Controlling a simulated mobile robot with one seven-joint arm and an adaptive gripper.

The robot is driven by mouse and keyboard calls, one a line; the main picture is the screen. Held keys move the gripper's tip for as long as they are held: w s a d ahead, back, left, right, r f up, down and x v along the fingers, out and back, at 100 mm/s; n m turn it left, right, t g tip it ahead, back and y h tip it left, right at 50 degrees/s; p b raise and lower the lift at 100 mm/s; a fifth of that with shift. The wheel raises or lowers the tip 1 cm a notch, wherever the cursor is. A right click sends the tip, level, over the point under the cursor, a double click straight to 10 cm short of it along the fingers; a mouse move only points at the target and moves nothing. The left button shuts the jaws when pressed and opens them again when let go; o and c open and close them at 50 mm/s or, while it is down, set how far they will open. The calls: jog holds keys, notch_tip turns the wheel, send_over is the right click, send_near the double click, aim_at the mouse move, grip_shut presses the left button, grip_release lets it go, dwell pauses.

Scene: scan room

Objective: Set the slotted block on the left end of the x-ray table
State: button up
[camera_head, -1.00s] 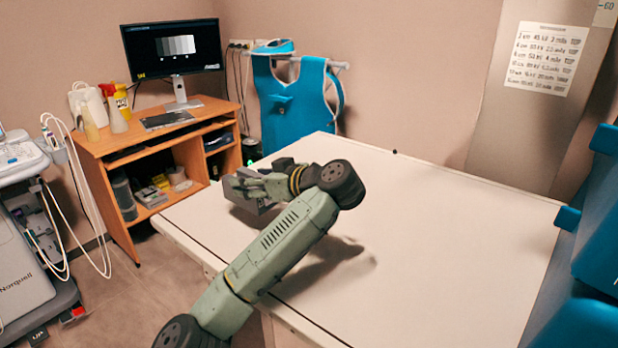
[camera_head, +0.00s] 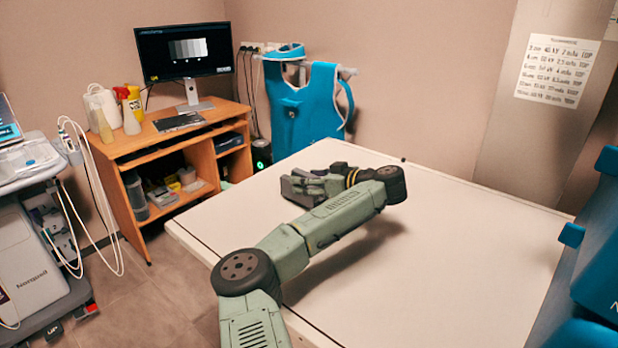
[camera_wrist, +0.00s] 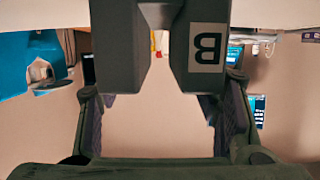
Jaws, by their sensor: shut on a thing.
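My gripper (camera_head: 298,187) is shut on the slotted block (camera_wrist: 118,50) over the left part of the white-topped x-ray table (camera_head: 470,235). In the wrist view the block is grey, with a slot in its middle and an upside-down letter B label on its right part. My two fingers flank it there.
A wooden desk (camera_head: 165,147) with a monitor (camera_head: 185,52) and bottles stands behind the table's left end. A blue apron (camera_head: 303,105) hangs at the back wall. A white machine cart (camera_head: 30,245) is at far left, blue padding (camera_head: 597,240) at right. The table's middle and right are clear.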

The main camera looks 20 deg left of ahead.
jog(key=shift+f, duration=0.55)
jog(key=o, duration=1.8)
jog(key=shift+c, duration=0.2)
jog(key=shift+d, duration=0.1)
jog(key=shift+s+d, duration=0.1)
jog(key=shift+d, duration=0.2)
jog(key=v, duration=0.7)
jog(key=shift+a+r, duration=0.1)
jog(key=shift+r, duration=0.15)
jog(key=shift+s+d+r+b, duration=0.1)
jog(key=shift+d+b, duration=0.2)
jog(key=shift+d, duration=0.3)
jog(key=shift+b+v, duration=0.3)
jog(key=shift+v, duration=1.25)
jog(key=shift+s, duration=0.1)
